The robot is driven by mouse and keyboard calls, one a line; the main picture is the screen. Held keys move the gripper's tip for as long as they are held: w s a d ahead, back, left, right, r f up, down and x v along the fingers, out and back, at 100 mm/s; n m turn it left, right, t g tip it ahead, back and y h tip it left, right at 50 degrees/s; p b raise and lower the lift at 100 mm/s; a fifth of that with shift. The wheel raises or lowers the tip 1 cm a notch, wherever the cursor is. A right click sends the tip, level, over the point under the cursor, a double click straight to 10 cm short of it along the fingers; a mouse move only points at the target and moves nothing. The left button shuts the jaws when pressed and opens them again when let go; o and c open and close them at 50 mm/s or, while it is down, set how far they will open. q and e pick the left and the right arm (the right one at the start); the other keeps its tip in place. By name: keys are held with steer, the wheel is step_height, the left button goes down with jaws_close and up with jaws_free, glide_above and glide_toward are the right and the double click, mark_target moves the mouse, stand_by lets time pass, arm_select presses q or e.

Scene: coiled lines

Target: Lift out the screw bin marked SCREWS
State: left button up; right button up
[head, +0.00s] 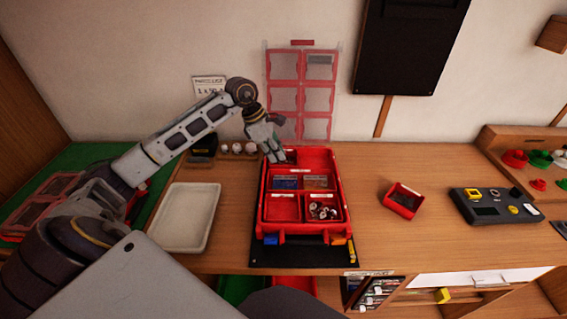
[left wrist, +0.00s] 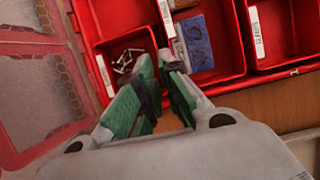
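An open red case (head: 345,200) lies on the workbench, divided into red bins. In the left wrist view, a red bin (left wrist: 143,45) at the case's edge holds small silvery screw-like pieces; the label beside it is too small to read, so I cannot confirm SCREWS. My left gripper (head: 280,157) points down at the back left of the case. In the left wrist view its green-padded fingers (left wrist: 162,68) are apart with a narrow gap, nothing between them, beside that bin. My right gripper is not in view.
The case's clear lid (head: 299,84) stands upright behind it. A loose red bin (head: 404,203) and a dark device (head: 492,208) lie to the right. A white tray (head: 186,215) lies left. Small jars (head: 237,148) stand behind. Bare bench shows right of the case.

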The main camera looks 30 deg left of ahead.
mark_target(282, 163)
arm_select(q)
steer(key=shift+p+x, duration=0.3)
steer(key=shift+x, duration=2.2)
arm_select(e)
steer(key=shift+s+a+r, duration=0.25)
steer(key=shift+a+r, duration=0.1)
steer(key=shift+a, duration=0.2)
arm_select(q)
jaws_close()
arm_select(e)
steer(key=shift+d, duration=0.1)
arm_select(q)
steer(key=shift+r, duration=0.15)
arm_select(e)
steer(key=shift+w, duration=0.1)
arm_select(q)
steer(key=shift+r, duration=0.45)
step_height(282, 163, up, 9)
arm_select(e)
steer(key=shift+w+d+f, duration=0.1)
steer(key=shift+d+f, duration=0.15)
